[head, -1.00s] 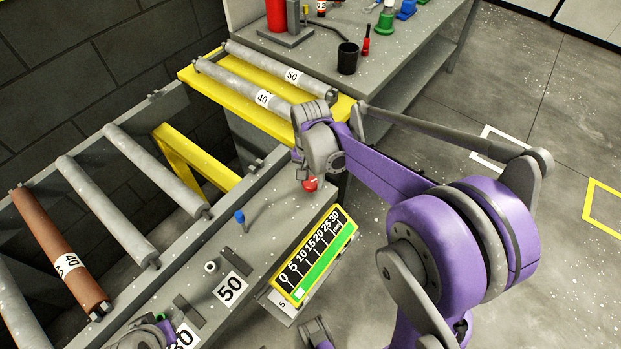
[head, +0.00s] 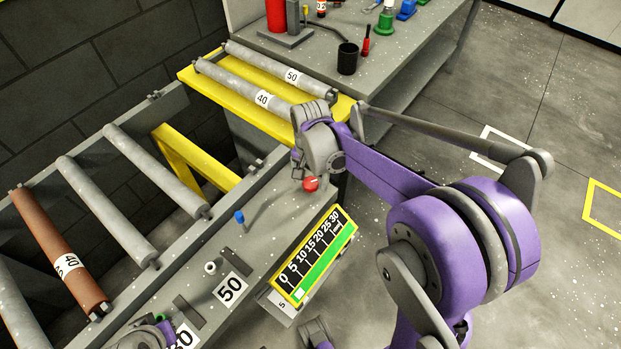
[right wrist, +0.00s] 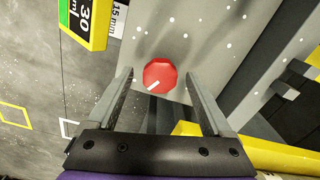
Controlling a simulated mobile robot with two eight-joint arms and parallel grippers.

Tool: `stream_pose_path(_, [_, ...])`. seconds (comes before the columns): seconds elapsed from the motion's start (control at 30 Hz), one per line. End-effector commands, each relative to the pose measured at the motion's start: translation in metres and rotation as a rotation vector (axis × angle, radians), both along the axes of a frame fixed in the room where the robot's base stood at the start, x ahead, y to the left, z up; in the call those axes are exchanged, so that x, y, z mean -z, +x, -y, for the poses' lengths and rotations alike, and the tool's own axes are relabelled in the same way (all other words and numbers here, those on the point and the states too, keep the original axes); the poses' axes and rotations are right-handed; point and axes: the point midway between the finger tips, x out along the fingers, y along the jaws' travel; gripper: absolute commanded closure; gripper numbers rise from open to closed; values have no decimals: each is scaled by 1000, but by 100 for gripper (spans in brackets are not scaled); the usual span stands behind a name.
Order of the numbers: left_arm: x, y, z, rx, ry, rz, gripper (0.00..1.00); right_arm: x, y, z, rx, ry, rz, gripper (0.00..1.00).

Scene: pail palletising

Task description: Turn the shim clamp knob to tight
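The red round knob (head: 310,184) sits near the far end of the grey rail, just below my right gripper (head: 299,168). In the right wrist view the knob (right wrist: 159,75) lies between the two fingers, with clear gaps on both sides. Its white pointer mark is toward the lower left there. My right gripper (right wrist: 159,85) is open and empty in that view. Only grey and purple parts of my own show at the bottom edge of the head view; my left gripper's fingers are not visible.
A yellow-framed scale (head: 314,256) marked 0 to 30 is on the rail's side. A small blue knob (head: 239,216) stands on the rail (head: 275,205). Grey rollers and a brown roller (head: 62,250) lie left. A workbench (head: 395,65) holds a black cup (head: 347,58).

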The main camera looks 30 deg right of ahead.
Motion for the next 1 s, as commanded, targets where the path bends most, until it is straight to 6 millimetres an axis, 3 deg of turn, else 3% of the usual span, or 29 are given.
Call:
stream_pose_path(0.37, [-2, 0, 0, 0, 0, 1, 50, -10, 0, 0, -1, 0, 0, 16])
stream_pose_path(0.8, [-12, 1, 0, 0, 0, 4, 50, -91, 0, 0, 0, 0, 0, 16])
stream_pose_path(1.0, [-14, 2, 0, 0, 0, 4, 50, -107, 0, 0, 0, 0, 0, 16])
